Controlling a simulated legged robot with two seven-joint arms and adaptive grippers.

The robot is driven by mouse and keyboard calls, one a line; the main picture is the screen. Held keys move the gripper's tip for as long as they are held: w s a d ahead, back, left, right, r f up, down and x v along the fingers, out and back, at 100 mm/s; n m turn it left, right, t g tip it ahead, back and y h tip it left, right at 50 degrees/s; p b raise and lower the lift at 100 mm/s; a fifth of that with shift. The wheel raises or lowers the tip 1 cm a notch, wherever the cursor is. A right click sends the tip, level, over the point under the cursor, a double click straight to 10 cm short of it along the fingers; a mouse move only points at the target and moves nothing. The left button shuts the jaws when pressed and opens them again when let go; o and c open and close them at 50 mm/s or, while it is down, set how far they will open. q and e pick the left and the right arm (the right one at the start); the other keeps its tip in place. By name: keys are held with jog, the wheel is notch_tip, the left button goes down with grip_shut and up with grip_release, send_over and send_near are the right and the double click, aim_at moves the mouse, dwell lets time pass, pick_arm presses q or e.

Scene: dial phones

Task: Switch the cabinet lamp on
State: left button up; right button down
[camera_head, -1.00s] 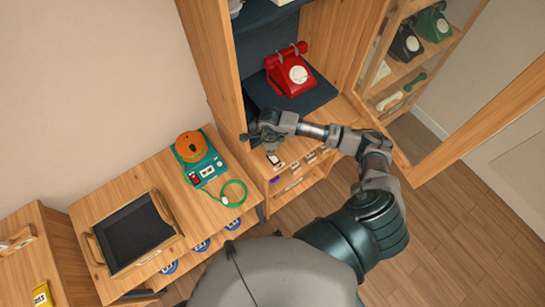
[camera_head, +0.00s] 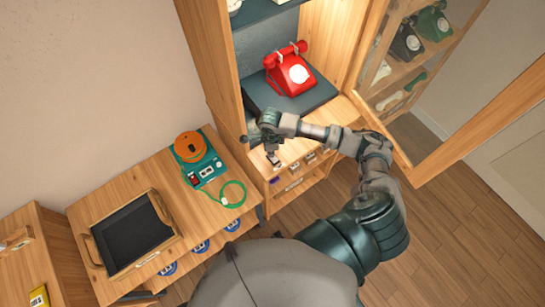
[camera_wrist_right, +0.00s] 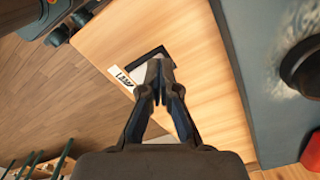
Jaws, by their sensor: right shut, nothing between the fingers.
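The cabinet (camera_head: 325,40) stands open, with a red dial phone (camera_head: 290,72) on a grey-blue platform inside, which looks brightly lit. The lamp switch (camera_wrist_right: 143,70) is a white rocker in a black frame on the wooden ledge, beside a small white label (camera_wrist_right: 121,77), in the wrist view. My right gripper (camera_head: 272,158) is over the cabinet's front ledge. In the wrist view its closed fingertips (camera_wrist_right: 158,72) are over the switch and hide part of it. I cannot tell whether they touch it. My left gripper is not in view.
The glass door (camera_head: 470,110) is swung open on the right. On the left a wooden side table (camera_head: 150,180) holds a teal device with an orange top (camera_head: 195,160), a green cord (camera_head: 235,190) and a black tray (camera_head: 130,235). Drawers (camera_head: 295,180) lie below the ledge.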

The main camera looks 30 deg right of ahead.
jog(key=shift+r+p, duration=2.15)
jog(key=shift+r, duration=1.4)
